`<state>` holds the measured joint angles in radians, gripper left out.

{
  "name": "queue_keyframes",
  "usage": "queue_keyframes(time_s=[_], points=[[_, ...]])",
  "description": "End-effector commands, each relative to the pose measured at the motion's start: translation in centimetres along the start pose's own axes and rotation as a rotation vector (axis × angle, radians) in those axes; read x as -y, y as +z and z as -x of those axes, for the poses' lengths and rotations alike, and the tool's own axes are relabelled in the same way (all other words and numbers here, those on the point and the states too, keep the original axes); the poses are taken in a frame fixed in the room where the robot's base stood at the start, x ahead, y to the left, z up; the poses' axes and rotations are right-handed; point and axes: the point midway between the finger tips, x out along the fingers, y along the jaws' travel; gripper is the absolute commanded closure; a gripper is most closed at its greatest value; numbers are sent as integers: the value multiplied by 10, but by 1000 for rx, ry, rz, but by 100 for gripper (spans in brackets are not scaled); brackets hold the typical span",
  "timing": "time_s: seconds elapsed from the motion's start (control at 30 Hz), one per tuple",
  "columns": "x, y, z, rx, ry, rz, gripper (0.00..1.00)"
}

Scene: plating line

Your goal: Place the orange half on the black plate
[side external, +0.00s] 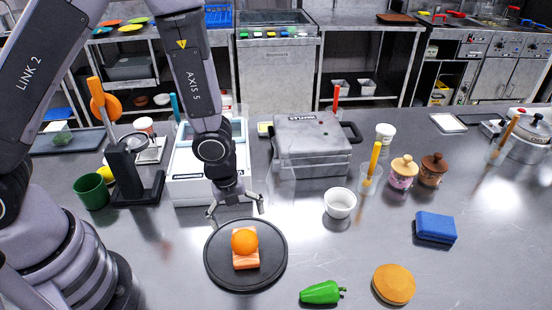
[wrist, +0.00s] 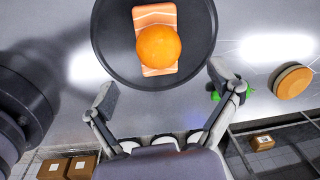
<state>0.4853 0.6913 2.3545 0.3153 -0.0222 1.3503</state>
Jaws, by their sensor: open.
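The orange half (side external: 245,241) rests on top of a piece of salmon (side external: 246,261), which lies on the black plate (side external: 217,265). In the wrist view the orange half (wrist: 158,46) shows its rounded side over the salmon (wrist: 143,15), inside the rim of the black plate (wrist: 104,40). My gripper (side external: 236,208) is open and empty, above the plate's far edge in the side view. In the wrist view its fingers (wrist: 163,84) are spread wide on either side of the near rim, apart from the orange half.
A green pepper (side external: 321,292) and a round orange-brown disc (side external: 394,284) lie right of the plate. A white bowl (side external: 340,203), a blue sponge (side external: 435,227) and a grey waffle maker (side external: 311,145) stand farther right and back. A green mug (side external: 92,191) stands left.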

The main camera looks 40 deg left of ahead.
Motion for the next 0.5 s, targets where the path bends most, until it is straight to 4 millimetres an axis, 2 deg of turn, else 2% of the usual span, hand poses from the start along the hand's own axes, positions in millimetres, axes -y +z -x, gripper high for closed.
queue_keyframes(time_s=[0.07,0.17,0.23,0.37,0.4,0.5], points=[[6,12,26,20,-31,104,11],[9,36,74,50,-82,337,11],[4,53,116,66,-127,545,11],[-23,77,188,69,-212,945,11],[-34,81,209,63,-240,1065,11],[-67,85,254,30,-306,1364,11]])
